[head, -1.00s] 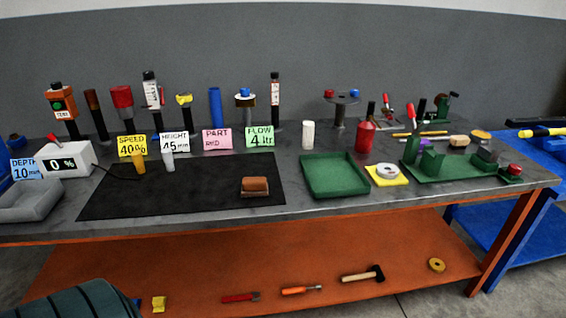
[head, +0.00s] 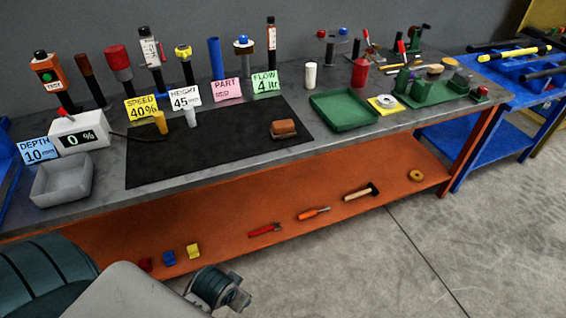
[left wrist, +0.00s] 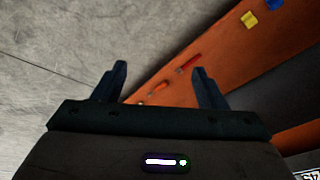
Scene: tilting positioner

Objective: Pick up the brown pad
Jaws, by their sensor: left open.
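The brown pad (head: 284,127) is a small brown block lying on the black mat (head: 190,157), near the mat's right end. It does not show in the left wrist view. My left gripper (left wrist: 160,67) is open and empty in the left wrist view, its two dark fingers apart above the floor and the orange lower shelf. In the head view part of my left arm shows at the bottom, in front of the bench and well away from the pad. My right gripper is not in view.
A green tray (head: 344,111) stands right of the mat, a grey bin (head: 62,180) at the left end. Sign cards and several upright tools line the mat's back. The orange lower shelf (head: 225,215) holds a hammer (head: 361,192) and small tools. The mat's middle is mostly clear.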

